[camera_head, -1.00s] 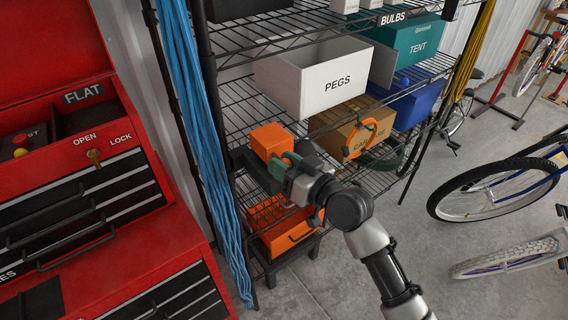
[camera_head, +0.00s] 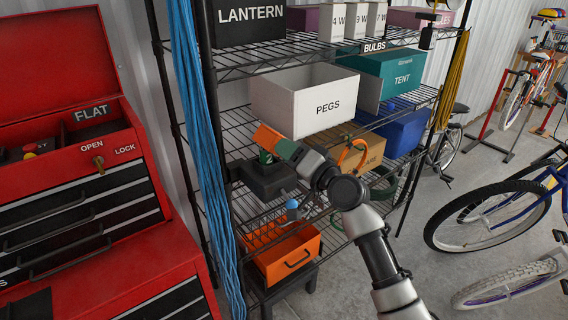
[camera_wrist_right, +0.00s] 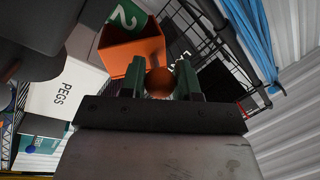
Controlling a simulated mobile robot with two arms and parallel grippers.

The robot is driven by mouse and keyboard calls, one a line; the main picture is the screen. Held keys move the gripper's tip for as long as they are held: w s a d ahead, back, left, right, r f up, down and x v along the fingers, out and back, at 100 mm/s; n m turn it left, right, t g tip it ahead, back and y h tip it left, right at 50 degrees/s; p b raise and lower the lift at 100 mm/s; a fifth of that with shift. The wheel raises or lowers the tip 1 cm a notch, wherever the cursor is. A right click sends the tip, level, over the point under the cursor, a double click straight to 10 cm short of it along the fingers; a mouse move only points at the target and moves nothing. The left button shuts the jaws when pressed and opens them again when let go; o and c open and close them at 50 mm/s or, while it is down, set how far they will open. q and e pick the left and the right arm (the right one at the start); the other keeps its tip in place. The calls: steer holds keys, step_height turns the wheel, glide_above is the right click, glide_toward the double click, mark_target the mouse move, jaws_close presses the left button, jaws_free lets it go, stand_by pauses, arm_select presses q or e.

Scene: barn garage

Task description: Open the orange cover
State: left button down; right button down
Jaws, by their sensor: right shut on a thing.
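The orange cover (camera_head: 268,138) is tilted up above a dark base (camera_head: 268,181) on the middle wire shelf. A green part marked "2" (camera_head: 267,157) shows beneath it. My right gripper (camera_head: 286,148) is at the cover's right side. In the right wrist view, the cover (camera_wrist_right: 133,48) shows its hollow side, with the green part (camera_wrist_right: 125,17) beyond it. A small brownish-orange round knob (camera_wrist_right: 160,83) sits between the fingers, and the right gripper (camera_wrist_right: 160,78) is shut on it. How the knob joins the cover is hard to see. My left gripper is not in view.
A white PEGS box (camera_head: 305,101) stands above and behind my gripper. Blue cords (camera_head: 205,150) hang at the shelf's left post, beside a red tool chest (camera_head: 100,265). Bicycles (camera_head: 490,215) stand at right.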

steer(key=shift+w+d+r+m, duration=0.1)
steer(key=shift+w+d+m, duration=0.1)
steer(key=shift+m, duration=0.35)
steer(key=shift+w+d+r+m, duration=0.1)
steer(key=shift+d+m, duration=0.1)
steer(key=shift+m, duration=0.35)
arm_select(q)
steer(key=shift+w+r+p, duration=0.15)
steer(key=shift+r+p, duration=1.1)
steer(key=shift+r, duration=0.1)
arm_select(e)
steer(key=shift+w+d+f+m+t+h, duration=0.1)
steer(key=shift+w+d+m+t+h, duration=0.35)
steer(key=shift+m, duration=1.3)
steer(key=shift+w+d+f+m+t+h, duration=0.15)
steer(key=shift+w+d+m+t, duration=0.5)
steer(key=shift+m, duration=1.05)
steer(key=shift+w+d+m+t+h, duration=0.25)
steer(key=shift+d+m, duration=0.5)
steer(key=shift+m, duration=1)
steer(key=c, duration=0.8)
jaws_free()
steer(key=shift+w, duration=0.1)
